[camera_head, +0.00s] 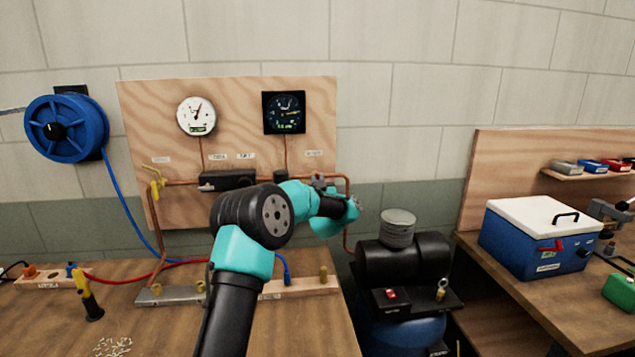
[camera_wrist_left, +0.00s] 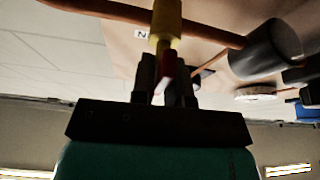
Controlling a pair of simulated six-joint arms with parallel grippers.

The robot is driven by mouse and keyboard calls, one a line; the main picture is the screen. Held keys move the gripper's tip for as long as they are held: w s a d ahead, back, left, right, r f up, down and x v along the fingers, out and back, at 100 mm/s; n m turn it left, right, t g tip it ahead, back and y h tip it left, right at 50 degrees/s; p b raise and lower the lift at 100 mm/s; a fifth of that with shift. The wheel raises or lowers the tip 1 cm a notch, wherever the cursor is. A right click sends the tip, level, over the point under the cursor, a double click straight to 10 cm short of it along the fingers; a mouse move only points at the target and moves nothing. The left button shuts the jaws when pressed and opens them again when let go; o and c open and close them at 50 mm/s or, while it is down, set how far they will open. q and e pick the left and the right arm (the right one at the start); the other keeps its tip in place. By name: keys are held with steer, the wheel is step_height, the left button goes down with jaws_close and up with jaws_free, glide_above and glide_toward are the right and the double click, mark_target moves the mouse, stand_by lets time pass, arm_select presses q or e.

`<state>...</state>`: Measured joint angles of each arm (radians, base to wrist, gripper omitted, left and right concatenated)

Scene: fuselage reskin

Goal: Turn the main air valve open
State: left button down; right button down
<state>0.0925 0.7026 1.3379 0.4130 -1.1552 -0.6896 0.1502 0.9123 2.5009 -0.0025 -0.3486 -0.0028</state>
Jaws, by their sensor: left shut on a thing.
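In the left wrist view, a yellow valve body (camera_wrist_left: 165,22) sits on a copper pipe (camera_wrist_left: 205,30). A red handle (camera_wrist_left: 168,68) hangs from it between the fingers of my left gripper (camera_wrist_left: 165,75). The gripper is shut on this handle. In the head view my left arm reaches to the right side of the wooden gauge board (camera_head: 235,140), and its wrist covers part of the copper pipework there. The held valve cannot be made out clearly in the head view. My right gripper is not in view.
The board carries a white gauge (camera_head: 197,116) and a dark gauge (camera_head: 284,112). A second yellow valve (camera_head: 157,181) is at the board's left. A compressor (camera_head: 405,260) stands right of my arm. A blue hose reel (camera_head: 65,128) hangs left. A cooler (camera_head: 537,236) sits on the right bench.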

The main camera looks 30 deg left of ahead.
arm_select(q)
steer(key=n+g+y, duration=0.1)
steer(key=n, duration=0.2)
steer(key=n+g+y, duration=0.1)
steer(key=n, duration=0.2)
steer(key=shift+a+n+g, duration=0.1)
steer(key=shift+n+g, duration=0.2)
steer(key=shift+g, duration=0.1)
steer(key=n+g, duration=0.1)
steer(key=n, duration=0.2)
steer(key=n+g, duration=0.1)
steer(key=n, duration=0.2)
steer(key=shift+s+y, duration=0.15)
steer(key=shift+y, duration=0.25)
steer(key=shift+a+f+n+g+h, duration=0.1)
steer(key=shift+n+g+h, duration=0.3)
steer(key=shift+n, duration=1.05)
steer(key=shift+f+n+g+h, duration=0.15)
steer(key=shift+n+g, duration=0.6)
steer(key=shift+n, duration=0.75)
steer(key=shift+a+f+n+g+h, duration=0.1)
steer(key=shift+n+g+h, duration=0.3)
steer(key=shift+n, duration=1.05)
steer(key=c, duration=1.2)
jaws_free()
steer(key=shift+s+d, duration=0.1)
steer(key=shift+d, duration=0.1)
